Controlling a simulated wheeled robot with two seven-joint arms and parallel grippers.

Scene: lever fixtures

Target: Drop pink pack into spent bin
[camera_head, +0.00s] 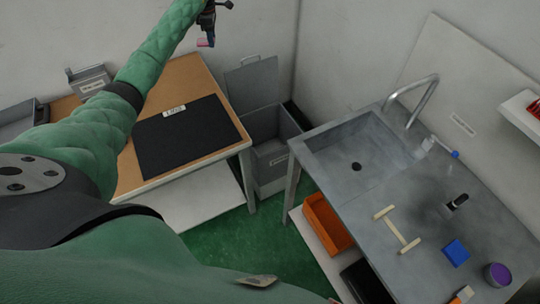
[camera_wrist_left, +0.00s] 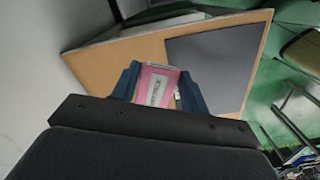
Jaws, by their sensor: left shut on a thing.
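The pink pack (camera_head: 205,43) shows small at the top of the head view, below my left gripper (camera_head: 207,35), high near the back wall. In the left wrist view the pink pack (camera_wrist_left: 153,84), with a white label, sits between the two blue fingers of my left gripper (camera_wrist_left: 158,92), which is shut on it. A grey bin (camera_head: 285,160) with its lid (camera_head: 252,84) raised stands on the floor between the desk and the sink bench. Its label is too small to read, so I cannot tell if it is the spent bin. My right gripper is out of view.
A wooden desk (camera_head: 217,84) with a black mat (camera_head: 190,138) stands left of the bin. A metal sink bench (camera_head: 430,215) stands right, with a tall faucet (camera_head: 425,92), a blue block (camera_head: 456,252) and a purple cup (camera_head: 497,274). Below it is an orange tray (camera_head: 325,222).

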